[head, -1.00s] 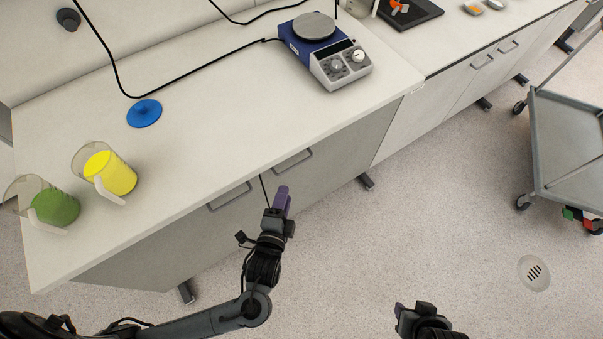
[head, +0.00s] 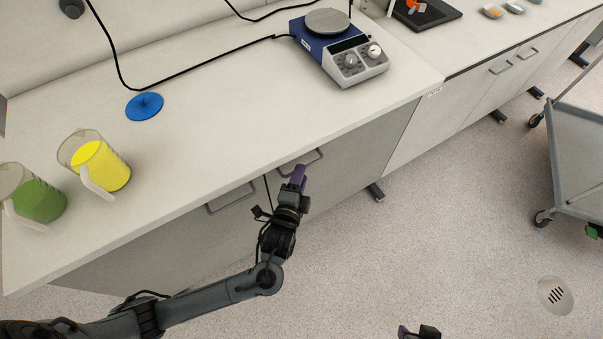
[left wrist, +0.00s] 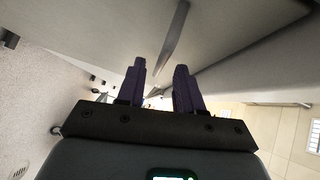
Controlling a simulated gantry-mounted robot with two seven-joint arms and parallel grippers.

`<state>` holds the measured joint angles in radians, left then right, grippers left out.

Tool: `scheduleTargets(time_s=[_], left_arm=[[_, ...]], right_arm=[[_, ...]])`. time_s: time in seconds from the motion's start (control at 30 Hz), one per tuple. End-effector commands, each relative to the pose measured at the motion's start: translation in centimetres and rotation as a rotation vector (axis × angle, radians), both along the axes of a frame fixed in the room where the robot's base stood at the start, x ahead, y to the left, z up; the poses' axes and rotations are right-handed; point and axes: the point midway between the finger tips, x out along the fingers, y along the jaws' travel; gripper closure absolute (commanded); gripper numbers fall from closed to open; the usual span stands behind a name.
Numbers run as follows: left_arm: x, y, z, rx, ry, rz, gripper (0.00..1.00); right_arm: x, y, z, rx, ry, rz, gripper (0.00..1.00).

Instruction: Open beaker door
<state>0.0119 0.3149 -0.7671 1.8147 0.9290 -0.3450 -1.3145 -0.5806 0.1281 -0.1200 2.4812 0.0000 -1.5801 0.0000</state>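Under the counter are two grey cabinet doors, the left door (head: 165,232) and the right door (head: 355,150), both looking shut. The left door has a bar handle (head: 231,197), and the right door has a similar bar handle (head: 314,158). My left gripper (head: 298,172), with purple fingers, is at the right door's handle and overlaps its left part. In the left wrist view my left gripper (left wrist: 160,85) is open, and a grey bar handle (left wrist: 175,42) runs between and beyond its fingers. Contact cannot be told. My right gripper (head: 420,332) is cut off at the bottom edge.
On the counter (head: 215,125) stand a pitcher of yellow juice (head: 104,168), a pitcher of green juice (head: 40,202), a blue disc (head: 144,106) and a hotplate stirrer (head: 345,55). A grey cart (head: 582,150) stands at right. The floor before the doors is clear.

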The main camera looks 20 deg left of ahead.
Motion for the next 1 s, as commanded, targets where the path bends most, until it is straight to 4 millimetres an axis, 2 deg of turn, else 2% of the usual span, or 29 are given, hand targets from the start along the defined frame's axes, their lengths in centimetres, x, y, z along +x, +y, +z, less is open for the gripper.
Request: scheduleTargets(time_s=[0.2,0.57,0.8,1.0], left_arm=[[1.8,0.3,-0.3,0.0,-0.001,0.0,0.64],[2.1,0.4,-0.3,0.0,0.001,0.0,0.64],[2.1,0.4,-0.3,0.0,0.001,0.0,1.0],[2.1,0.3,-0.3,0.0,0.001,0.0,1.0]], right_arm=[[0.0,0.0,-0.7,0.0,0.0,-0.001,0.57],[0.0,0.2,-0.7,0.008,0.0,-0.006,0.57],[0.0,0.3,-0.7,0.012,0.001,-0.008,0.57],[0.0,0.3,-0.7,0.011,0.001,-0.007,0.57]])
